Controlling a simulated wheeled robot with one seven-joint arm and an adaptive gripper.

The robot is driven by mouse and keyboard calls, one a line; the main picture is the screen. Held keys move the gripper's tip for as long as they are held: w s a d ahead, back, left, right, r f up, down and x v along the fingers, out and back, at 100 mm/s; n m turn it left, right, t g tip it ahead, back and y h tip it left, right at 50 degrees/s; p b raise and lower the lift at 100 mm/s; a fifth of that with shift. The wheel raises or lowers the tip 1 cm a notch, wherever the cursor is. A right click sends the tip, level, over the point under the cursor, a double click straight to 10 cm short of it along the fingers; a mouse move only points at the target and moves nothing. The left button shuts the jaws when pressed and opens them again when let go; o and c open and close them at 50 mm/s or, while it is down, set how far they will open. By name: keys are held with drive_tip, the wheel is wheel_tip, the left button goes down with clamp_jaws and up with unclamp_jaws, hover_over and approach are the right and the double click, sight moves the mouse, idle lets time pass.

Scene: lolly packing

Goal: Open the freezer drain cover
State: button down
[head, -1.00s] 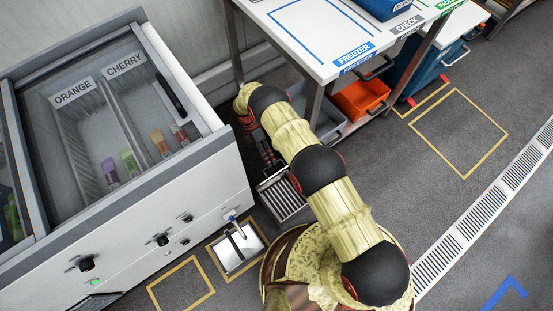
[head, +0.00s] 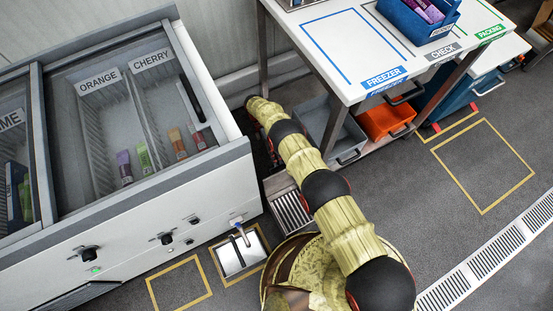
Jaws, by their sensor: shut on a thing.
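A slotted metal grate (head: 292,213), which looks like the freezer drain cover, is at floor level beside the right end of the white freezer (head: 205,185). My arm reaches past it toward the back, and its links hide part of that area. My gripper (head: 273,157) is low in the gap between the freezer's end and the table. It is only partly visible beside the freezer's corner. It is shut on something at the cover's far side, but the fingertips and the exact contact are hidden. I cannot tell how far the cover is tilted.
A metal basin (head: 229,261) under a blue-handled spout sits before the freezer. A white table (head: 345,45) with a grey bin (head: 318,118) and orange bin (head: 388,121) below stands to the right of the gap.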

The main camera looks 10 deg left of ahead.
drive_tip(key=shift+w+f+x, duration=0.1)
drive_tip(key=shift+w+x, duration=0.05)
drive_tip(key=shift+x, duration=0.75)
drive_tip(key=shift+w+f+x, duration=0.15)
drive_tip(key=shift+w+x, duration=0.05)
drive_tip(key=shift+x, duration=0.65)
drive_tip(key=c, duration=2.3)
unclamp_jaws()
drive_tip(key=shift+d, duration=0.15)
drive_tip(key=shift+o, duration=0.7)
drive_tip(key=shift+w+f, duration=0.15)
drive_tip(key=shift+w, duration=0.05)
drive_tip(key=o, duration=0.3)
drive_tip(key=shift+w+r, duration=0.1)
drive_tip(key=shift+r, duration=0.2)
drive_tip(key=shift+a+r, duration=0.1)
drive_tip(key=shift+a, duration=0.2)
drive_tip(key=shift+r, duration=5)
